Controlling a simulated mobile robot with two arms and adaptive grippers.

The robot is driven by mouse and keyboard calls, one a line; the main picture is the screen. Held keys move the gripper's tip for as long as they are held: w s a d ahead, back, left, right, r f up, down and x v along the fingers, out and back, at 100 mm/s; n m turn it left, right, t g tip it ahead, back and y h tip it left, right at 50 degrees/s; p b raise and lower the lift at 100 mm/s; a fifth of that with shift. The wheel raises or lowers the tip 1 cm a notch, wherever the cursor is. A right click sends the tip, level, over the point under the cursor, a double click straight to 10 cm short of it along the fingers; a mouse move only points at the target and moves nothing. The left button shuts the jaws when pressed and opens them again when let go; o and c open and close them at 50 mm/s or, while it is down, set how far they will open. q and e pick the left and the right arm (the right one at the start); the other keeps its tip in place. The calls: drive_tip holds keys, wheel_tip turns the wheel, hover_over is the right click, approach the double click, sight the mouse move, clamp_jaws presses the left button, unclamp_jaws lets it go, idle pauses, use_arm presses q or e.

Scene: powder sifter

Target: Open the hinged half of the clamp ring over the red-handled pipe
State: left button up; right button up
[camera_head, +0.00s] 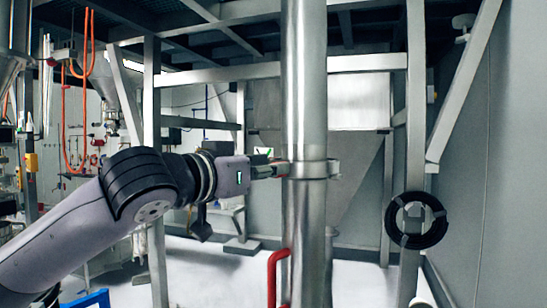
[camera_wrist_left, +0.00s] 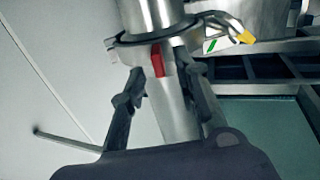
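The steel pipe (camera_head: 305,90) stands upright in the middle of the head view. A metal clamp ring (camera_head: 316,169) sits around it, level with my left gripper. The red handle (camera_head: 273,275) is on the pipe's lower left side. My left gripper (camera_head: 281,169) reaches the ring's left side. In the left wrist view, its two fingers (camera_wrist_left: 160,68) are apart, below the ring (camera_wrist_left: 143,38), with a red part (camera_wrist_left: 157,60) showing between them. A curved metal piece with a yellow tip (camera_wrist_left: 245,37) juts out to the right. I cannot tell whether the fingers touch the ring.
A steel frame post (camera_head: 415,90) stands right of the pipe and carries a black coil (camera_head: 415,220). Another post (camera_head: 152,90) stands behind my left arm. Orange hoses (camera_head: 86,100) hang at the far left. The floor behind the pipe looks mostly clear.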

use_arm(q)
drive_tip(key=shift+x, duration=1.1)
drive_tip(key=shift+c, duration=0.5)
clamp_jaws()
